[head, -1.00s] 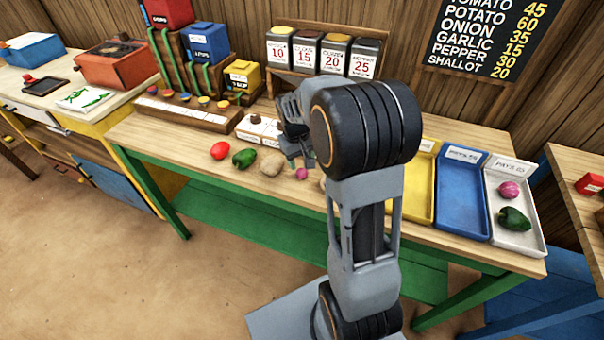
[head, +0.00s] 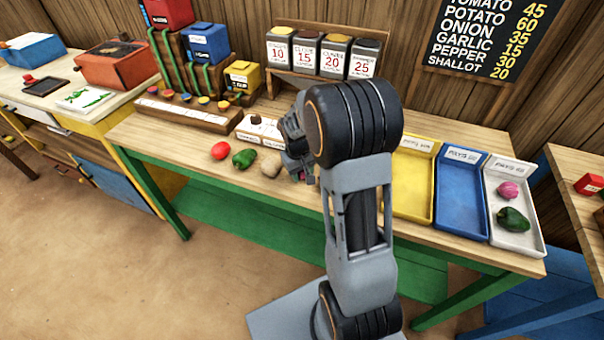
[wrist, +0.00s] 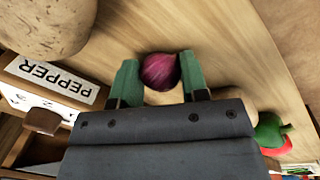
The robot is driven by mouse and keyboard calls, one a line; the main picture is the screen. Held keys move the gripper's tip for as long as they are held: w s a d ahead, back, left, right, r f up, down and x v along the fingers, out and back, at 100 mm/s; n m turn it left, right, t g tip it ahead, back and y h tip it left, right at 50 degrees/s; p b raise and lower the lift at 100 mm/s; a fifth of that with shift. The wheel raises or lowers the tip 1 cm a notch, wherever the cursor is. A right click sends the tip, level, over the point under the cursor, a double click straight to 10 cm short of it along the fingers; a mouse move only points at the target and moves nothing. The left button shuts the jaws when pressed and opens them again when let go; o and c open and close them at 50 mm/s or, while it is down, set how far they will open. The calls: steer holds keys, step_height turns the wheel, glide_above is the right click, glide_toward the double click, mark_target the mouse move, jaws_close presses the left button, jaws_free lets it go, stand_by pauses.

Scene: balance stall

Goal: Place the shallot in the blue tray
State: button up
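The shallot (wrist: 160,71) is a small dark purple bulb in the wrist view. It sits between the two green fingertips of my gripper (wrist: 158,78), with a finger against each side. My gripper looks shut on it. In the head view, my gripper (head: 299,168) is low over the table, right of the potato, and hides the shallot. I cannot tell whether the shallot still rests on the wood. The blue tray (head: 461,203) is empty, at the right between the yellow and white trays.
The yellow tray (head: 411,190) is partly behind my arm. The white tray (head: 526,240) holds a pink bulb (head: 508,190) and a dark green pepper (head: 513,219). A tomato (head: 221,151), a green pepper (head: 244,158) and a potato (head: 270,170) lie left of my gripper. Label boxes stand behind.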

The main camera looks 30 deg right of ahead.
steer(key=c, duration=0.5)
